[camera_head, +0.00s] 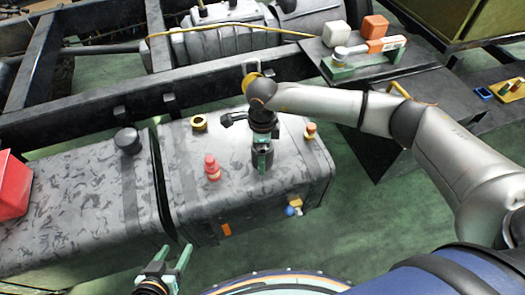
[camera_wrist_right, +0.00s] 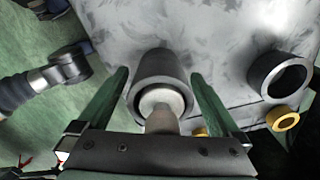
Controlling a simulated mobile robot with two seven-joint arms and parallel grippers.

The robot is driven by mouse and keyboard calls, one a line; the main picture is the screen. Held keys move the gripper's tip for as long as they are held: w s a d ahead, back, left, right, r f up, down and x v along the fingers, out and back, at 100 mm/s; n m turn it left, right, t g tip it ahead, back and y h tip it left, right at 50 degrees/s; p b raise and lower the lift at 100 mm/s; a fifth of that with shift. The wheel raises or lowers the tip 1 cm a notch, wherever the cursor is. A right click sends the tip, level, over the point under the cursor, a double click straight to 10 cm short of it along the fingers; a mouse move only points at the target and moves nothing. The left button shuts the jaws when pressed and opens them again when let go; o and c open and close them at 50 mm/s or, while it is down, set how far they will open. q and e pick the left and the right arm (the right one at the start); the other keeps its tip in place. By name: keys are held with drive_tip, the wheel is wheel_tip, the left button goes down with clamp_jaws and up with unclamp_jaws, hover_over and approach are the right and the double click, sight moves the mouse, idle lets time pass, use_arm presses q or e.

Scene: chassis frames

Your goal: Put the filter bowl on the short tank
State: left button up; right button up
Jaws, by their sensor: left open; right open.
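The short tank (camera_head: 190,165) looks like the mottled grey tank right of centre in the head view. My right gripper (camera_head: 262,168) points down over its top, fingers apart. In the right wrist view, a grey cylinder (camera_wrist_right: 163,68) with a pale round part (camera_wrist_right: 162,104) stands between my open right fingers (camera_wrist_right: 160,88); no grip on it is visible. It may be the filter bowl, but I cannot tell for certain. The head view hides it behind the gripper. My left gripper (camera_head: 169,260) is open and empty at the bottom, in front of the tanks.
A longer tank (camera_head: 75,205) is at left. Green floor (camera_head: 370,225) is clear at right.

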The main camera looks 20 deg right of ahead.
drive_tip(key=shift+r, duration=0.15)
drive_tip(key=shift+r, duration=0.3)
wheel_tip(320, 180, up, 12)
drive_tip(key=shift+f+p, duration=0.25)
drive_tip(key=shift+p, duration=0.45)
